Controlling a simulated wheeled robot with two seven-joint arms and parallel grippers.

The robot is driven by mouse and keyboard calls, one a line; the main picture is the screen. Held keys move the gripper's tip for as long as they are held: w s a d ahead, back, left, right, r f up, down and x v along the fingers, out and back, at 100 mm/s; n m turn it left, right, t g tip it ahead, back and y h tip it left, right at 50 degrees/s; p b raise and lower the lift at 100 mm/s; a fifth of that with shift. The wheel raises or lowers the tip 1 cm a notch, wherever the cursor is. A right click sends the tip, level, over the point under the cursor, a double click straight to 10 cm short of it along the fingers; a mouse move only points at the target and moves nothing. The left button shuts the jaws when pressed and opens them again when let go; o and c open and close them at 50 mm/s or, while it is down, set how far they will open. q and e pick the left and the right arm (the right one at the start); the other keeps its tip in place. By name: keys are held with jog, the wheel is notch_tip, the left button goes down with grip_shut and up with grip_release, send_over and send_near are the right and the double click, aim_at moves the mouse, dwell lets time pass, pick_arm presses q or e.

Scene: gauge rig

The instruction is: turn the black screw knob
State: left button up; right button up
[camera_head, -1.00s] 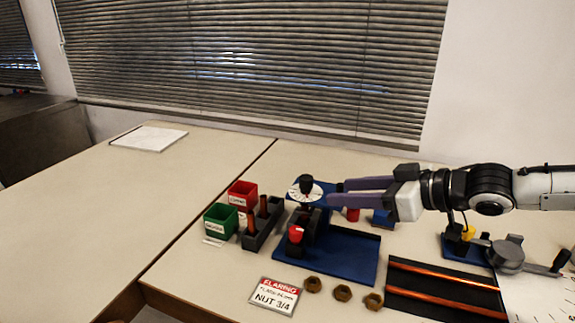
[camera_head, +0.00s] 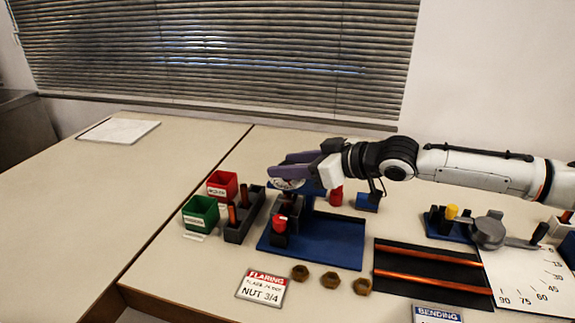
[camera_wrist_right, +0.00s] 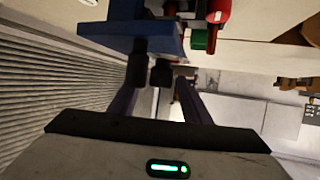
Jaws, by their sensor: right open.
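The flaring rig on a blue base (camera_head: 335,245) stands on the table in the head view. Part of its white dial (camera_head: 287,186) shows under the fingers of my right gripper (camera_head: 280,165). That gripper is open, its purple fingers reaching left over the top of the rig. The black screw knob is hidden behind the fingers in the head view. In the wrist view a dark block that looks like the knob (camera_wrist_right: 161,73) lies between the finger tips; whether they touch it I cannot tell. My left gripper is not in view.
A red bin (camera_head: 222,185) and a green bin (camera_head: 200,212) stand left of the rig, beside a dark rack (camera_head: 240,228). In front lie brass nuts (camera_head: 330,281) and a sign (camera_head: 262,289). Copper tubes (camera_head: 430,283) and a bending tool (camera_head: 487,232) are right. The left table is mostly clear.

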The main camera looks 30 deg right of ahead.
jog(key=shift+w+a+f, duration=0.1)
jog(key=shift+w+f, duration=0.05)
jog(key=shift+w, duration=0.1)
